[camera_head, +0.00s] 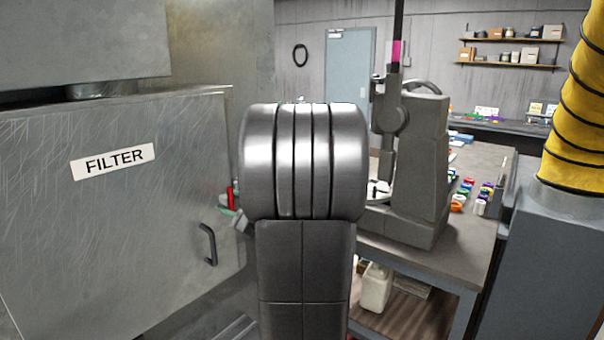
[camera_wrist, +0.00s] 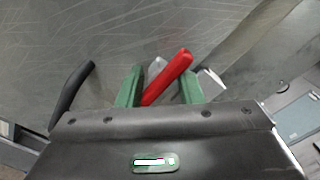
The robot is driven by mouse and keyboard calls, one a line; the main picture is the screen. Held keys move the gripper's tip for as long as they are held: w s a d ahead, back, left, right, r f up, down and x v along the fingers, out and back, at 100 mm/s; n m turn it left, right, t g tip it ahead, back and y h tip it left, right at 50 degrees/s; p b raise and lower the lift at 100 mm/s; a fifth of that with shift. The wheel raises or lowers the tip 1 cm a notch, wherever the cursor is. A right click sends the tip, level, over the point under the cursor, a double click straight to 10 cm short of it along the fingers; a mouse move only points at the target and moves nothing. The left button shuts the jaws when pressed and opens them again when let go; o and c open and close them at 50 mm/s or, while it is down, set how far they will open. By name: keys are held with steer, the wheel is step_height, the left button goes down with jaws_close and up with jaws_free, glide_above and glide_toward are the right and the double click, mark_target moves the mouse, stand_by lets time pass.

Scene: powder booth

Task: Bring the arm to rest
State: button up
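My gripper (camera_wrist: 160,88) shows in the wrist view with its two green fingers spread apart. A red handle (camera_wrist: 172,74) with a grey part beside it lies slantwise between and just beyond the fingers. They do not look closed on it; whether one finger touches it I cannot tell. In the head view my arm fills the middle and hides most of the gripper. A bit of the red handle (camera_head: 230,196) shows left of my arm, close to the filter cabinet's right edge.
The grey cabinet (camera_head: 110,210) marked FILTER, with a dark pull handle (camera_head: 208,244), stands close on the left. A workbench (camera_head: 480,165) with a grey press-like stand (camera_head: 422,170) and small coloured items is on the right. A yellow hose (camera_head: 580,110) rises at far right.

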steer(key=shift+n, duration=0.8)
steer(key=shift+f, duration=0.1)
